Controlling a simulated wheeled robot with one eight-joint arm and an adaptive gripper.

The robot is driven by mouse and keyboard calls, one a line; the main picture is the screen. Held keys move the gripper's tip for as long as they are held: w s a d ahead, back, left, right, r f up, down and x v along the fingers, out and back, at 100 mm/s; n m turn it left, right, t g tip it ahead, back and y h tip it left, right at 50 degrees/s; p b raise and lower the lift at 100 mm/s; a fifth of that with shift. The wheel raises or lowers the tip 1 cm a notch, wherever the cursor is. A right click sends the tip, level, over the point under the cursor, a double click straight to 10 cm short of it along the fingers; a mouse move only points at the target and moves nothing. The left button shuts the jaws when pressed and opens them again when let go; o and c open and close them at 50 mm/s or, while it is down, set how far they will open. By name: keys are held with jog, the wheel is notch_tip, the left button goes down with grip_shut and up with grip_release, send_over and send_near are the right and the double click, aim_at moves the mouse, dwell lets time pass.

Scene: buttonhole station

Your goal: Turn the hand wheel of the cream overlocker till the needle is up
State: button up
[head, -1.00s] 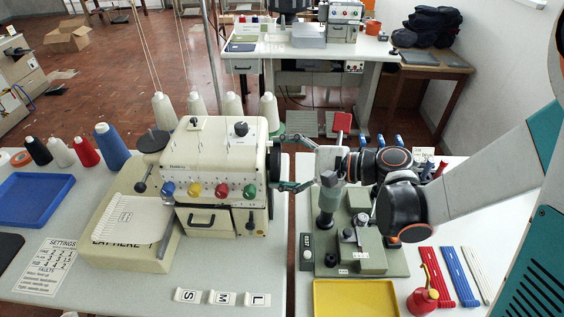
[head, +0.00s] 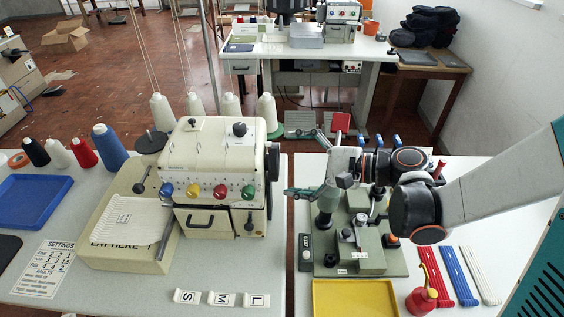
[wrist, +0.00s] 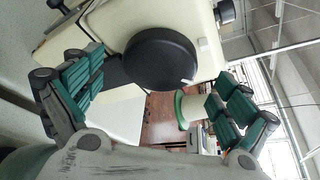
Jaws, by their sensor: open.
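The cream overlocker (head: 212,165) stands on the left table, with coloured dials on its front. Its black hand wheel (head: 272,162) is on its right side, seen edge-on in the head view. In the wrist view the round hand wheel (wrist: 160,58) faces me, with a white mark at its lower right rim. My gripper (head: 291,163) is open just right of the wheel. In the wrist view the fingers of my gripper (wrist: 158,80) stand wide apart on either side of the wheel, clear of its rim. I cannot make out the needle.
A green buttonhole machine (head: 362,245) stands on the right table below my arm, behind a yellow tray (head: 355,298). A red oil can (head: 421,299) is beside it. Thread cones (head: 228,106) stand behind the overlocker. A narrow gap separates the tables.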

jog(key=v, duration=0.8)
jog(key=shift+s+d, duration=0.1)
jog(key=shift+d, duration=0.3)
jog(key=shift+r, duration=0.15)
jog(key=shift+d+r+p, duration=0.2)
jog(key=shift+r+p, duration=0.05)
jog(key=shift+p, duration=0.5)
jog(key=w+d+r+m+g+p, duration=0.1)
jog(key=p, duration=0.2)
jog(key=shift+m, duration=0.3)
jog(key=shift+d+r+m+g+h+p, duration=0.1)
jog(key=shift+d+m+g+h+p, duration=0.3)
jog(key=shift+p, duration=0.6)
jog(key=shift+w+a+f, duration=0.1)
jog(key=shift+a+f, duration=0.05)
jog(key=shift+f, duration=0.15)
jog(key=b+x, duration=0.3)
jog(key=x, duration=1)
jog(key=shift+w+b, duration=0.15)
jog(key=shift+b, duration=0.15)
jog(key=shift+a+r, duration=0.1)
